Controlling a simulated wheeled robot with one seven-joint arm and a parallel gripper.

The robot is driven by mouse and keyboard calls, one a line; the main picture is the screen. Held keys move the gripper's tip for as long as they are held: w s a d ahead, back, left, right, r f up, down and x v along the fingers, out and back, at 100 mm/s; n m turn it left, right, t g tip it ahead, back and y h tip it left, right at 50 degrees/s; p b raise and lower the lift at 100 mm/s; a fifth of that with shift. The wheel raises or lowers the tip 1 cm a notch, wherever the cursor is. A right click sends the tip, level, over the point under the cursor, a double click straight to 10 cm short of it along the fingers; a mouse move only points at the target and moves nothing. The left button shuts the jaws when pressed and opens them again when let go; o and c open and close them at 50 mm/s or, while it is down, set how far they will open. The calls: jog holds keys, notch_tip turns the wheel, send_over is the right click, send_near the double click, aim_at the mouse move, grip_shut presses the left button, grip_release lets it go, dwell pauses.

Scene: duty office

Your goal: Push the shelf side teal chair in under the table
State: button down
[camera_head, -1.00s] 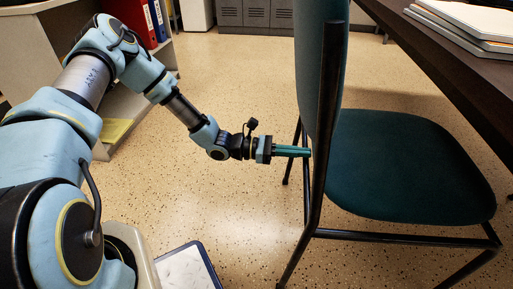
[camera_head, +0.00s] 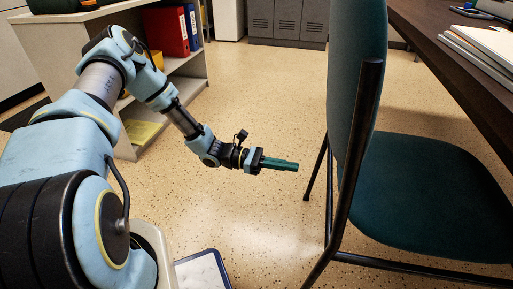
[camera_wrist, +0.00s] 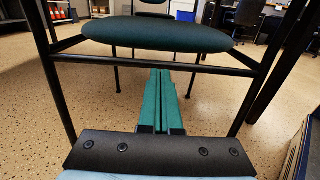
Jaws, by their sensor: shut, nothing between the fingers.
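The teal chair (camera_head: 425,195) stands at the right in the head view, its backrest (camera_head: 357,70) towards my arm and its seat towards the table. The dark table (camera_head: 440,52) runs along the upper right. How far the seat reaches under it cannot be told. My gripper (camera_head: 293,166) is shut and empty, left of the chair's back frame with a visible gap. In the wrist view the closed teal fingers (camera_wrist: 165,90) point forward between the rear posts, below the seat (camera_wrist: 158,35).
A shelf with red binders (camera_head: 166,32) stands at the left, and grey lockers (camera_head: 288,20) at the back. Papers (camera_head: 480,45) lie on the table. Another chair (camera_wrist: 152,6) shows beyond the seat. The speckled floor between shelf and chair is clear.

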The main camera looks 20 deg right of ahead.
jog(key=w+a+r+m+t+y, duration=0.2)
jog(key=a+r+m+t+y, duration=0.3)
jog(key=a, duration=0.7)
jog(key=w+a+r+m+t+y, duration=0.2)
jog(key=a+r+m+t+y, duration=0.3)
jog(key=a, duration=0.8)
jog(key=w+a+r+m+t+y, duration=0.15)
jog(key=a+r+y, duration=0.25)
jog(key=a+r, duration=0.55)
jog(key=a+r+t+p, duration=0.1)
jog(key=a+r+p, duration=0.2)
jog(key=r+p, duration=2.9)
jog(key=w+p, duration=0.1)
jog(key=p, duration=0.2)
jog(key=shift+r, duration=0.4)
